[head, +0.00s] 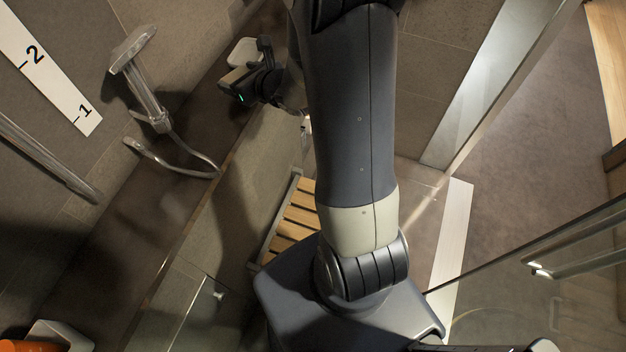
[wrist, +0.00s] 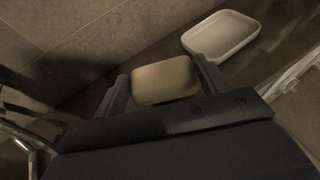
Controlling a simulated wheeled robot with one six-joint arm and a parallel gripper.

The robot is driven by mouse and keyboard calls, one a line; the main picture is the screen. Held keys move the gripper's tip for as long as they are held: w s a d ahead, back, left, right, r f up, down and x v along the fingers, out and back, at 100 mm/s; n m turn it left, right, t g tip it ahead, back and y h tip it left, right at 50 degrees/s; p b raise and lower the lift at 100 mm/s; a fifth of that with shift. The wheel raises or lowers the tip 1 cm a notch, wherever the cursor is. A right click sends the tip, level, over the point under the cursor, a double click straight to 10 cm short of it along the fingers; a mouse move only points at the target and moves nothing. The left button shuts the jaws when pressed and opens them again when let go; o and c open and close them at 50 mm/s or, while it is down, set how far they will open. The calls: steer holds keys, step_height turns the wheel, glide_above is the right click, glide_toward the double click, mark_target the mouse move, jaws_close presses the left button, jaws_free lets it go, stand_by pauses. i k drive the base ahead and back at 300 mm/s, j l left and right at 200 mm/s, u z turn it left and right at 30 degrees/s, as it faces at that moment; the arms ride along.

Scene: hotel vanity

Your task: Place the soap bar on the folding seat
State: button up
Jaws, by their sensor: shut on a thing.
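The soap bar (wrist: 164,80) is a beige, rounded block between the two fingers of my gripper (wrist: 162,88) in the wrist view. My gripper is shut on it. The folding seat (head: 292,215) has wooden slats and a grey frame. It is low in the middle of the head view, partly hidden behind my arm, and is well away from my gripper.
A white, empty dish (wrist: 221,36) lies just beyond my gripper; it also shows in the head view (head: 243,52). A hand shower (head: 145,85) with its hose is on the left wall. A glass panel (head: 540,265) stands at the right. An orange item (head: 32,346) is at the lower left.

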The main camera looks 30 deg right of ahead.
mark_target(308, 228)
steer(key=j+z, duration=0.15)
steer(key=z, duration=1.2)
steer(key=k+j+z, duration=0.3)
steer(key=k+l, duration=0.1)
